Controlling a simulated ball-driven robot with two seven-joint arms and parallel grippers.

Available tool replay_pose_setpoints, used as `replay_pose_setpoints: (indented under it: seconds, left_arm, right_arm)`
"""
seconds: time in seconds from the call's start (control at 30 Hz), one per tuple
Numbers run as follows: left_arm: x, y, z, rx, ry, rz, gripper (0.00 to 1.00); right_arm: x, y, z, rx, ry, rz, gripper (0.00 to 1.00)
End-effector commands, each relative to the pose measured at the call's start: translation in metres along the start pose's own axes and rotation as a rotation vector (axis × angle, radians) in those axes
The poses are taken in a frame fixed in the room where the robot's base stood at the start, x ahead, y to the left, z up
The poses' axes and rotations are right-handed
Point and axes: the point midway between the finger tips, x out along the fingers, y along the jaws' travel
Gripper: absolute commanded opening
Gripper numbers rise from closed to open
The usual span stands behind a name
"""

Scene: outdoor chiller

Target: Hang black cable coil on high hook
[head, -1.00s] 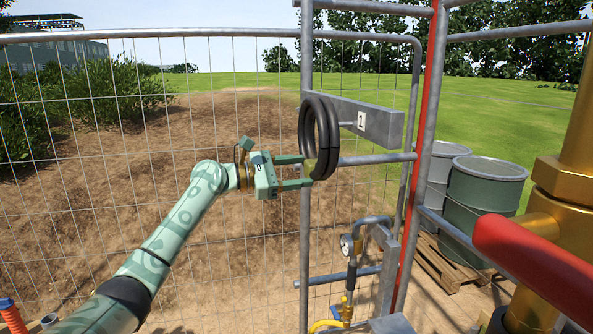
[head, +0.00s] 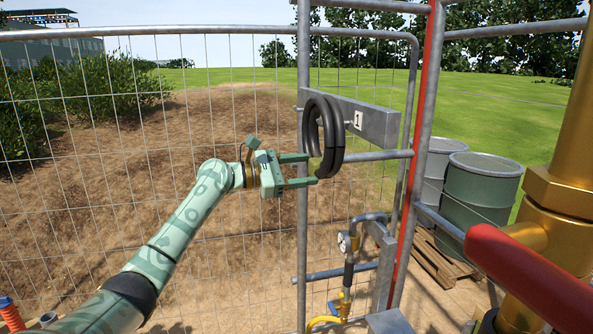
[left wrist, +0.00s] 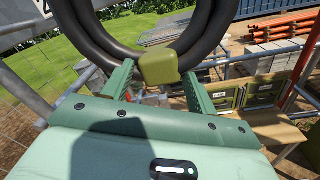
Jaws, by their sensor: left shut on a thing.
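The black cable coil (head: 334,138) stands upright in front of the left end of a grey bar marked "1" (head: 378,125), at the upper middle of the head view. My left gripper (head: 312,170) is shut on the lower part of the coil. In the left wrist view the coil (left wrist: 112,38) rises beyond my fingers (left wrist: 158,85), with an olive band (left wrist: 160,67) between them. The high hook itself cannot be made out; the coil covers the bar's left end, and I cannot tell whether the coil hangs on anything. My right gripper is not in view.
A grey pole (head: 303,220) stands behind my left gripper and a red-striped pole (head: 420,150) to its right. A wire fence (head: 150,200) spans the left. A gauge with yellow fittings (head: 345,245) is below.

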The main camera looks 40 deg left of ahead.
Motion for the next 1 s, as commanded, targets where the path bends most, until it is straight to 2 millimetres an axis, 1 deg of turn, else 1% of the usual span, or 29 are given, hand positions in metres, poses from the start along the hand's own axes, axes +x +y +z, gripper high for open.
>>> replay_pose_setpoints:
  seconds: [0.13, 0.5, 0.63, 1.0]
  left_arm:
    - [0.009, 0.001, 0.003, 0.001, -0.005, 0.003, 0.00]
    - [0.028, 0.000, 0.002, 0.001, -0.003, 0.002, 0.00]
    - [0.031, 0.000, 0.003, 0.002, -0.004, 0.002, 0.00]
    - [0.031, -0.001, 0.001, 0.001, -0.003, 0.002, 0.00]
  right_arm:
    - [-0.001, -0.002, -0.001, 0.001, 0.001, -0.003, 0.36]
    - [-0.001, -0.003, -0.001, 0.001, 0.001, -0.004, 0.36]
    - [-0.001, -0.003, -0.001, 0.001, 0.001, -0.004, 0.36]
    - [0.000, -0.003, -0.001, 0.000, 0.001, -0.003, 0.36]
